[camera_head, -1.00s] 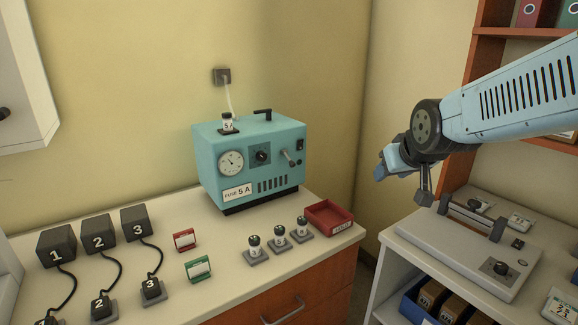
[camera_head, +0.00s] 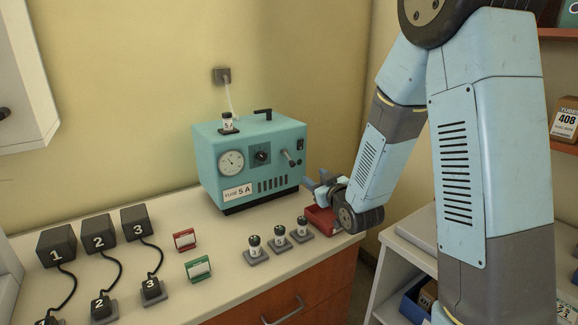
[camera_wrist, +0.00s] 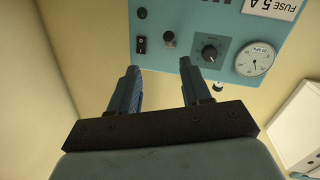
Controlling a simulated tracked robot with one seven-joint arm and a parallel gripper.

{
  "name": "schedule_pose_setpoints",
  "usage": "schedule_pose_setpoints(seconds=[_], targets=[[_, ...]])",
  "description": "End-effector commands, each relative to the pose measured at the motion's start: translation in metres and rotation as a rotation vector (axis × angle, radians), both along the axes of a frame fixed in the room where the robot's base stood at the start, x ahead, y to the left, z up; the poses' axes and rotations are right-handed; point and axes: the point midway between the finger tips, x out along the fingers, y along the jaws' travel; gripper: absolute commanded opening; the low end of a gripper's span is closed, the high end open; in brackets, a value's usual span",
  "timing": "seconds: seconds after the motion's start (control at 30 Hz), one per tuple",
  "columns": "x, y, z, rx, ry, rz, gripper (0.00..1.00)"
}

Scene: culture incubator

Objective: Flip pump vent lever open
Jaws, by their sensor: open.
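The pump is a teal box (camera_head: 222,165) on the counter, with a gauge, a dial and a "FUSE 5 A" label. Its small vent lever (camera_head: 289,158) is on the right of the front face. In the wrist view the pump front (camera_wrist: 190,15) appears upside down, with the lever seen nearly end-on (camera_wrist: 169,38). My gripper (camera_head: 312,184) is in front of the pump's right side, lower than the lever and apart from it. In the wrist view its two fingers (camera_wrist: 158,75) are spread with nothing between them.
A red tray (camera_head: 322,220) lies partly hidden behind my wrist at the counter's right end. A dark switch (camera_head: 300,144) is near the lever.

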Motion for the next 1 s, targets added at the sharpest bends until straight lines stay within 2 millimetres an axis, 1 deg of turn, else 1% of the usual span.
schedule_pose_setpoints(seconds=[0.03,0.13,0.27,0.37,0.47,0.8,1.0], targets=[[0.000,0.004,-0.006,0.005,-0.014,0.011,0.48],[-0.001,0.010,-0.010,0.014,-0.045,0.026,0.48],[0.001,0.014,-0.012,0.020,-0.063,0.035,0.48],[0.007,0.018,-0.012,0.020,-0.065,0.035,0.48],[0.019,0.023,-0.011,0.021,-0.066,0.036,0.48],[0.073,0.049,-0.011,0.021,-0.066,0.037,0.48],[0.102,0.062,-0.011,0.020,-0.065,0.036,0.48]])
